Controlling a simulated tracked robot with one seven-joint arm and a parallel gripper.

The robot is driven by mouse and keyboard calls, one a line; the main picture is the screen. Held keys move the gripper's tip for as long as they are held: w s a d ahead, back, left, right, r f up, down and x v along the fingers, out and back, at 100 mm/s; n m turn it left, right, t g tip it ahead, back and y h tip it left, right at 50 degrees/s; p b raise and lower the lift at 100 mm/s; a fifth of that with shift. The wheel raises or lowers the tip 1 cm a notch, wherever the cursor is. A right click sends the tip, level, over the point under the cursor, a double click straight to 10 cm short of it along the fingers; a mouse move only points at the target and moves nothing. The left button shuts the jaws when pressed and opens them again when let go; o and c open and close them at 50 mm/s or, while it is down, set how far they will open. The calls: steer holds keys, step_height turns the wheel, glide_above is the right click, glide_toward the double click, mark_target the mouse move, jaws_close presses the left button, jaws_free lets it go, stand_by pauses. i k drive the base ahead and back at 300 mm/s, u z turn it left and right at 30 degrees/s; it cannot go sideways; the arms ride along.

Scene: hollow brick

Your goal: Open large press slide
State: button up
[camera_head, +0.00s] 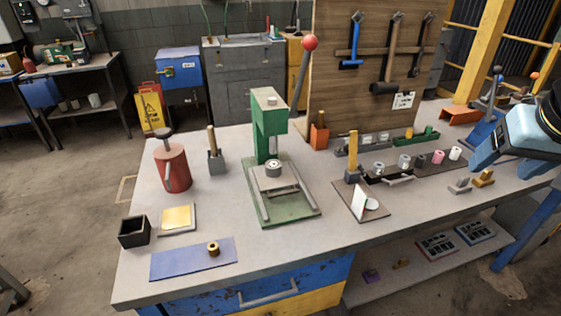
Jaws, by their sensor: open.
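The large green press (268,125) stands near the middle of the workbench. Its long lever, topped by a red ball (310,43), points up and to the right. The slide (273,183), a light grey plate, lies low over the green base (290,213), between two grey side rails. A round metal piece with a dark centre (273,168) sits at the plate's rear, under the press head. How far the slide is drawn out I cannot tell.
A red can (171,168) and a small grey holder (215,160) stand left of the press. A brown plate with a white part (362,202) lies to its right. A blue mat (190,260) lies at front left. The bench before the press is clear.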

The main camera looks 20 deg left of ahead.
mark_target(268, 179)
steer(key=u, duration=0.1)
steer(key=k, duration=0.5)
steer(key=u, duration=0.35)
steer(key=i, duration=0.45)
steer(key=u, duration=0.6)
